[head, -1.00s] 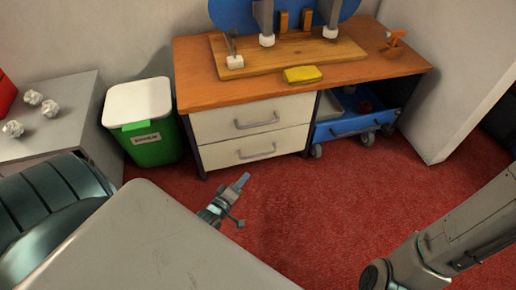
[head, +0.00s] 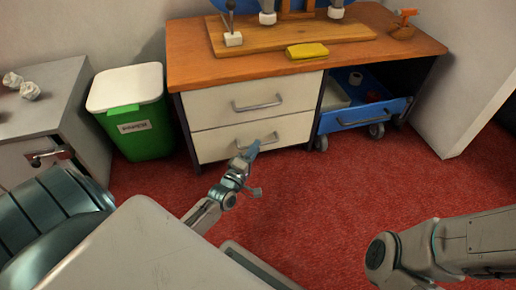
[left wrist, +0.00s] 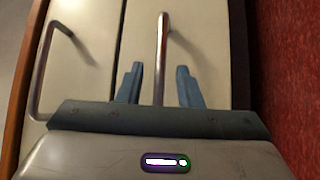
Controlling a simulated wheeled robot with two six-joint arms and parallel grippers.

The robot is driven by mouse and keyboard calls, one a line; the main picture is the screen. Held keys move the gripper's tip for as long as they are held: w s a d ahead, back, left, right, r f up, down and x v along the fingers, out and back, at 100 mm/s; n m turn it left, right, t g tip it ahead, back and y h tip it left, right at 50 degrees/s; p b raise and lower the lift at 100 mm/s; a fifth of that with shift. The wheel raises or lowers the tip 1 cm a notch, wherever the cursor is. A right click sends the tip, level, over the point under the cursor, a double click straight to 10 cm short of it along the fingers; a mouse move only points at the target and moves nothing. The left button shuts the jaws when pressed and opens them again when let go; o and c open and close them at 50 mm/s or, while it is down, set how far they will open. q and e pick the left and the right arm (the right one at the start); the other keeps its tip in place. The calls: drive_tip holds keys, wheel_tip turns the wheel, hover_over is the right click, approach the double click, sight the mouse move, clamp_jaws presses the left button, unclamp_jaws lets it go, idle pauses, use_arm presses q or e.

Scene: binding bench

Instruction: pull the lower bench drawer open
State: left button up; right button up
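The lower bench drawer (head: 218,146) has a cream front and a grey bar handle (head: 268,138). It looks closed, flush with the upper drawer (head: 215,104). My left gripper (head: 252,150) is at the lower drawer's handle in the head view. In the left wrist view, my left gripper (left wrist: 159,85) is open, with one finger on each side of the lower handle (left wrist: 162,50). Gaps show between the handle and both fingers. The upper drawer's handle (left wrist: 47,75) is off to the left there. My right arm shows at the right, but its gripper is out of view.
A green bin (head: 138,128) with a white lid stands left of the bench (head: 190,66). A blue wheeled cart (head: 362,114) sits under the bench's right side. A grey cabinet (head: 50,100) is at the far left. Red carpet in front of the drawers is clear apart from my arm.

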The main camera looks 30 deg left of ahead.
use_arm(q)
drive_tip(key=shift+w+a+r, duration=0.1)
drive_tip(key=shift+w+r, duration=0.05)
drive_tip(key=shift+w, duration=1.2)
clamp_jaws()
drive_tip(key=shift+s, duration=0.1)
